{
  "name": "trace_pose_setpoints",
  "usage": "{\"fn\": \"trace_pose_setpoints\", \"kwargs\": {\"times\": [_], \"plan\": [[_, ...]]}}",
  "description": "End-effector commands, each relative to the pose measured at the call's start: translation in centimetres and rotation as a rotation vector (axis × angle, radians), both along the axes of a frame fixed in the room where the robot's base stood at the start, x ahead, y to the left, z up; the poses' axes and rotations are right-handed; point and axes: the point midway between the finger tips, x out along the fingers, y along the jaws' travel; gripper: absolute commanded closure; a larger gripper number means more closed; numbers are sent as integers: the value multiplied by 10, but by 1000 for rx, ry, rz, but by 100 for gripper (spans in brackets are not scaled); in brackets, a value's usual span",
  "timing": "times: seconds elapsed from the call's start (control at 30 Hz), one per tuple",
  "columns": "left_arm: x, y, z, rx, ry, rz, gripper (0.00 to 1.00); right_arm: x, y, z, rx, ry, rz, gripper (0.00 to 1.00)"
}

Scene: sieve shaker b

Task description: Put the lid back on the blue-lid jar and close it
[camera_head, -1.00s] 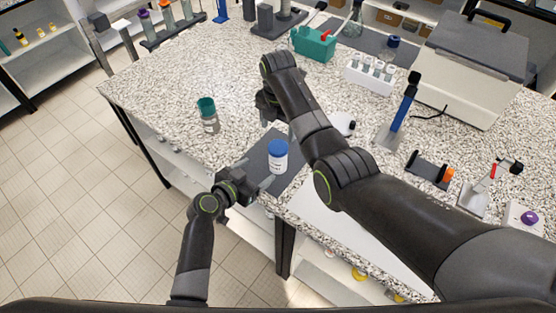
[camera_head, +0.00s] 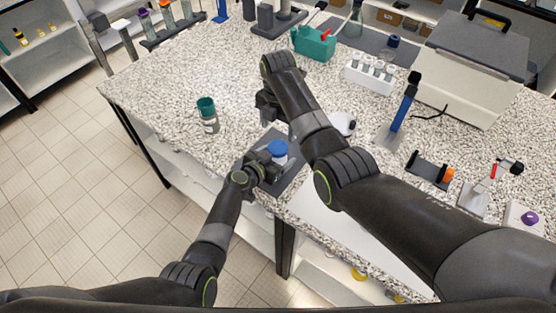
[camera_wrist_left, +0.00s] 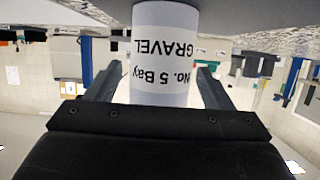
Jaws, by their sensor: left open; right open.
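The white jar with the blue lid (camera_head: 278,148) stands upright on a dark mat (camera_head: 296,172) near the table's front edge. The blue lid sits on top of it; I cannot tell whether it is tight. My left gripper (camera_head: 272,163) is open, low at the jar's front left, and partly hides the body. In the left wrist view the jar's white body (camera_wrist_left: 165,50), labelled "GRAVEL No. 5 Bay" upside down, stands between the two spread fingers. My right gripper (camera_head: 272,112) is open and empty above the table, behind the jar; its fingers are partly hidden.
A teal-capped jar (camera_head: 207,115) stands to the left. A white rounded object (camera_head: 344,124) lies right of the right arm. A tube rack (camera_head: 370,76), a blue-handled device (camera_head: 402,110) and a teal box (camera_head: 314,43) stand farther back. The left tabletop is mostly clear.

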Motion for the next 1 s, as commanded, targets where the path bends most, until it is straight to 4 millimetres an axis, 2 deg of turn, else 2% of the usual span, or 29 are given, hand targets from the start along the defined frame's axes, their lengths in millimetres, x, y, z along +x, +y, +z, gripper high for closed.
{"fn": "trace_pose_setpoints", "kwargs": {"times": [0.43,1.0], "plan": [[3,-2,-1,1,1,1,25,0,0,0,0,0,0,27],[3,-2,-1,1,1,1,100,0,0,0,0,0,2,27]]}}
